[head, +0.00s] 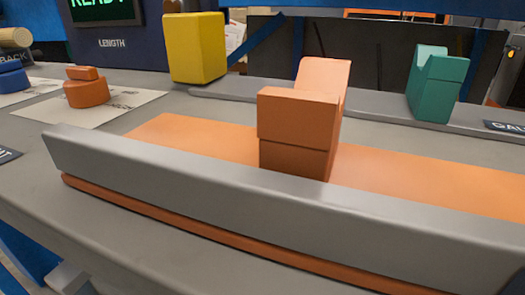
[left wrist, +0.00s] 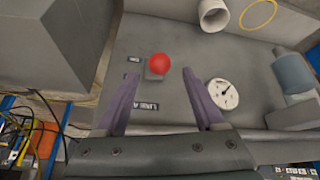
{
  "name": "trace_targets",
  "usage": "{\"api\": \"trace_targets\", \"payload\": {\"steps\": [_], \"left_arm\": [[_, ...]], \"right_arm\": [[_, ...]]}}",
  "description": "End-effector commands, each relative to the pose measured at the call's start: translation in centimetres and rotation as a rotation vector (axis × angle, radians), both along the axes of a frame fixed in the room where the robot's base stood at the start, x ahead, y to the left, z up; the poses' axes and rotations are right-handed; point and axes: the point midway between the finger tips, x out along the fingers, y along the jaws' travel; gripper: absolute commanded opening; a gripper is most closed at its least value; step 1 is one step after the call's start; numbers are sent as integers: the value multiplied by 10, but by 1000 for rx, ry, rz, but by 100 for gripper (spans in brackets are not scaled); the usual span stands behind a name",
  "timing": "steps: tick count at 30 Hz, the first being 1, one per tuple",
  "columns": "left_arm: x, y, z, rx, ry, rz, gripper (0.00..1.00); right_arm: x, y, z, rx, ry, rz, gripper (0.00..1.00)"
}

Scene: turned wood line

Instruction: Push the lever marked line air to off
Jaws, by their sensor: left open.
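The lever shows in the left wrist view as a round red knob (left wrist: 160,63) over a small grey block (left wrist: 154,76) on a grey panel (left wrist: 190,50). A plate reading "LINE A…" (left wrist: 143,106) is below it, its end partly hidden by the left finger. A small plate that seems to read "ON" (left wrist: 133,60) is left of the knob. Another small dark plate (left wrist: 131,75) is partly covered by the finger. My left gripper (left wrist: 160,74) is open, its purple fingers either side of the knob in the picture; contact cannot be told. My right gripper is not in view.
A round gauge (left wrist: 222,93) is right of the knob, near my right finger. A white pipe end (left wrist: 213,15), a yellow ring (left wrist: 258,14) and a blue-grey cylinder (left wrist: 293,74) are farther right. The head view shows a bench with an orange block (head: 297,125) and a grey rail (head: 260,205).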

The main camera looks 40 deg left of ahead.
Motion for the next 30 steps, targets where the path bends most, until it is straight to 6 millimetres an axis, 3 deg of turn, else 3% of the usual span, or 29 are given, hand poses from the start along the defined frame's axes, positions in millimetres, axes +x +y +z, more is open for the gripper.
{"api": "trace_targets", "payload": {"steps": [1,8,30], "left_arm": [[-4,-2,17,-2,0,0,71],[-17,-7,37,-1,0,0,71],[-20,-9,38,-1,0,0,71]], "right_arm": [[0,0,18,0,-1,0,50],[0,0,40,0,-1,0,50],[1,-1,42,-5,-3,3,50]]}}
